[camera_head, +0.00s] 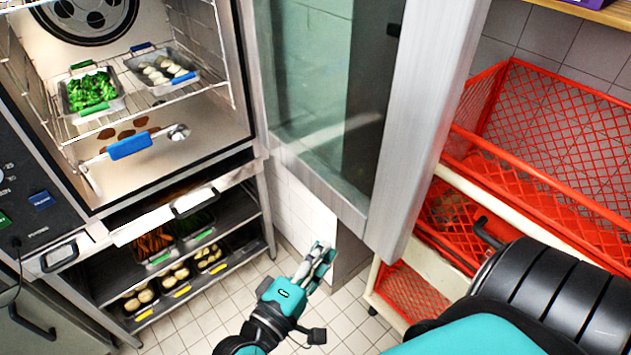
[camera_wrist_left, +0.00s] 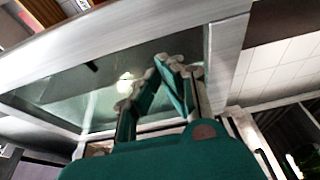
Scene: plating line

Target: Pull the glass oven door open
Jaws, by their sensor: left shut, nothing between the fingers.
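The glass oven door (camera_head: 330,90) stands wide open in the head view, swung out to the right of the oven cavity (camera_head: 160,140). Its broad pale metal edge (camera_head: 425,110) faces me. My left gripper (camera_head: 320,262) is shut and empty, just below the door's lower edge in the picture. In the left wrist view its fingertips (camera_wrist_left: 168,62) come together in front of the door's glass (camera_wrist_left: 90,95) and frame (camera_wrist_left: 120,35). I cannot tell whether they touch the door. The door's handle is not clearly visible. My right gripper is not in view.
Red crates (camera_head: 560,140) stand on a pale rack right of the door. In the oven, a tray of greens (camera_head: 92,92) and a tray of pale round food (camera_head: 165,72) sit on a wire shelf. Food pans fill shelves below. The tiled floor (camera_head: 215,318) has free room.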

